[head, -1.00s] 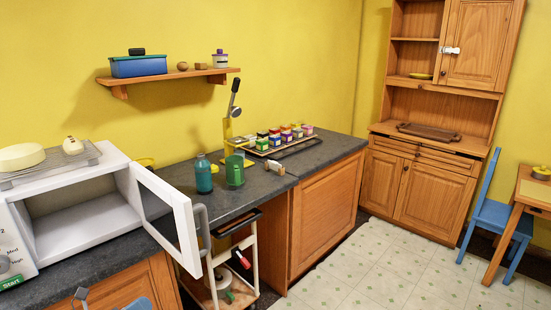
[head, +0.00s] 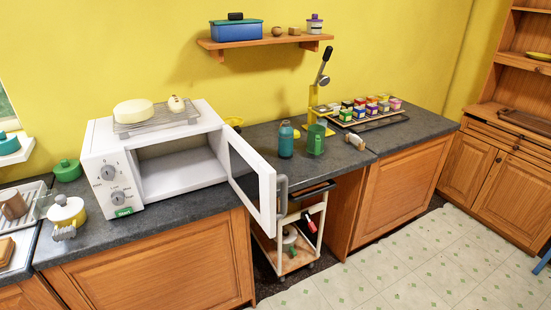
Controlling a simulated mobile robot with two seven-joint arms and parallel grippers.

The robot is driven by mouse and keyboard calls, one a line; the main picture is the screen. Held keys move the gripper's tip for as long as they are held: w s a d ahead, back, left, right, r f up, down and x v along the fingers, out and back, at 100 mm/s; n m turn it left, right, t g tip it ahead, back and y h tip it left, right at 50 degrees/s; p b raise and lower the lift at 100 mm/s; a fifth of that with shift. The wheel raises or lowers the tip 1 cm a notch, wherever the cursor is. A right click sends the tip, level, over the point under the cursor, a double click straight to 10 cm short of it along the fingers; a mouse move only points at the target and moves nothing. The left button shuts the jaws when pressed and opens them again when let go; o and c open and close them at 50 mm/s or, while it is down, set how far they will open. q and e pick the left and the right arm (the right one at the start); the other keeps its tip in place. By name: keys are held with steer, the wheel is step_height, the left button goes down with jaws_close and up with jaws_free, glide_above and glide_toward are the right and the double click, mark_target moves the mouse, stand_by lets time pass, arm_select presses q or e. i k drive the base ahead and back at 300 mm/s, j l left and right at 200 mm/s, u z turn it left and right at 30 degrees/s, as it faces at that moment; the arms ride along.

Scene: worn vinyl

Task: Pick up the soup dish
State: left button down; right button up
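I cannot tell for sure which thing is the soup dish. A yellow dish (head: 234,122) sits on the counter behind the open microwave door, mostly hidden. Another yellow dish (head: 538,56) lies on a shelf of the wooden hutch at the right edge. Neither of my grippers shows clearly in the head view.
The white microwave (head: 165,160) stands on the dark counter (head: 150,228) with its door (head: 252,183) swung out past the front edge. A teal bottle (head: 286,140) and green mug (head: 316,139) stand right of it. A small trolley (head: 290,250) is below. The tiled floor at right is clear.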

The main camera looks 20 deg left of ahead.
mark_target(64, 229)
steer(key=i+l+u, duration=0.15)
steer(key=u, duration=1)
steer(key=l+u, duration=0.8)
steer(key=l, duration=0.25)
steer(key=l+u, duration=0.1)
steer(key=l, duration=0.7)
steer(key=k+l+u, duration=0.1)
steer(key=l, duration=0.75)
steer(key=i+j, duration=0.15)
steer(key=j, duration=0.25)
steer(key=i+j, duration=0.15)
steer(key=j, duration=0.2)
steer(key=i+j, duration=0.1)
steer(key=j, duration=0.3)
steer(key=i+j, duration=0.15)
steer(key=j, duration=0.25)
steer(key=i+j, duration=0.15)
steer(key=j, duration=0.25)
steer(key=i+j, duration=0.15)
steer(key=j, duration=0.2)
steer(key=i+j, duration=0.1)
steer(key=j, duration=0.3)
